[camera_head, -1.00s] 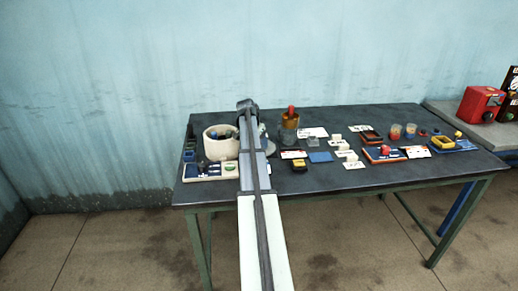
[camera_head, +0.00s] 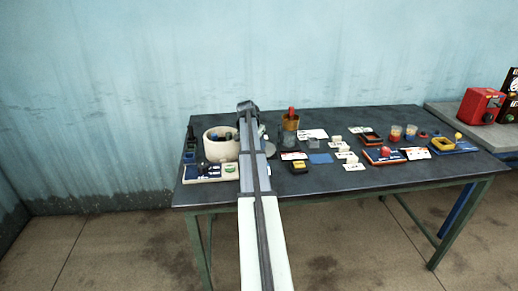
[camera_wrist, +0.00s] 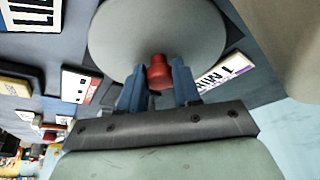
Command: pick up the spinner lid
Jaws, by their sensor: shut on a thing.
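The spinner lid (camera_wrist: 150,28) is a round grey disc with a red knob (camera_wrist: 158,72) in its middle. In the wrist view it is cut off by the top edge. My gripper (camera_wrist: 157,68) has its two blue fingers on either side of the red knob and is shut on it. In the head view my arm hides the gripper and most of the lid. A grey-green rim of it (camera_head: 264,146) shows just right of the arm. I cannot tell how high the lid is above the table.
A white round tub (camera_head: 214,150) with dark things in it stands close left of my arm. A pale tray (camera_head: 228,172) lies in front of the tub. Cards and small boxes cover the table to the right; bare table (camera_head: 350,188) shows along the front edge.

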